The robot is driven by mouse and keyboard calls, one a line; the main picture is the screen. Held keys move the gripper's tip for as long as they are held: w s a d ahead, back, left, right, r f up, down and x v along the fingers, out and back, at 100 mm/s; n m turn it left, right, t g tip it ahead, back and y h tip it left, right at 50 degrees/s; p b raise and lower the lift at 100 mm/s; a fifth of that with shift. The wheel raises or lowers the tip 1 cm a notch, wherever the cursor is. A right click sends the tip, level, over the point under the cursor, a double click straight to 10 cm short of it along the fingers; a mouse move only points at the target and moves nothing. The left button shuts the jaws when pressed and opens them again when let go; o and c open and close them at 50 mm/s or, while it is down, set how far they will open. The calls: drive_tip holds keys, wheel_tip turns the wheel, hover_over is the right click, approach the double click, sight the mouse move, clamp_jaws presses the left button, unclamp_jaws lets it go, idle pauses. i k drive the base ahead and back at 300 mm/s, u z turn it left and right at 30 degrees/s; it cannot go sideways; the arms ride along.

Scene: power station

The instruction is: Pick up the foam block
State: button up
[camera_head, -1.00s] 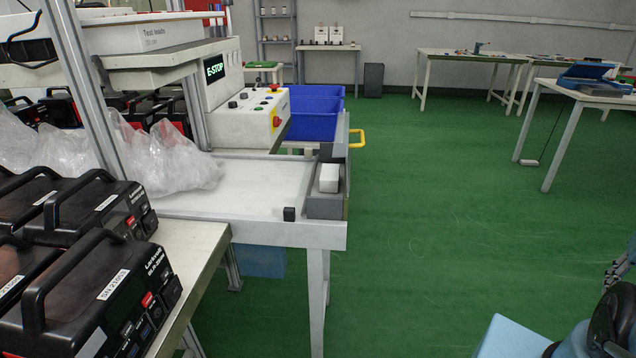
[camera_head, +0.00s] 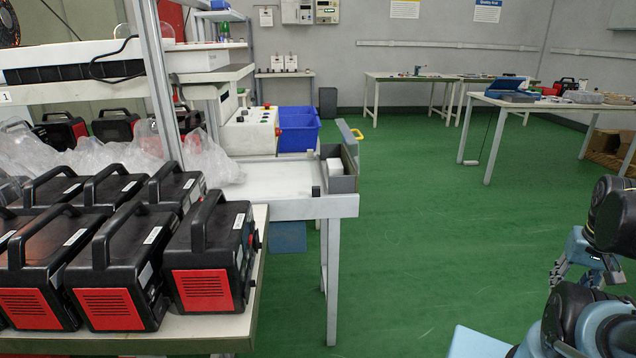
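A small white block (camera_head: 335,166), which looks like the foam block, sits in a grey open bin (camera_head: 345,184) at the right end of the white workbench (camera_head: 270,207). Its upper part shows above the bin's near wall; its lower part is hidden. My gripper (camera_head: 562,275) is at the right edge, over the green floor, well apart from the bench and the block. Its fingers are small and partly hidden by my arm, so I cannot tell whether they are open.
Black power units (camera_head: 213,262) crowd a near table (camera_head: 245,325) at left. Clear plastic bags (camera_head: 205,165) lie on the workbench. A blue bin (camera_head: 298,128) and a yellow handle (camera_head: 357,135) are behind. Green floor (camera_head: 420,220) is free to the right.

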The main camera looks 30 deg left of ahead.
sight(334, 166)
drive_tip(key=z, duration=0.05)
drive_tip(key=k, duration=1)
drive_tip(key=u, duration=1.3)
drive_tip(key=i, duration=0.75)
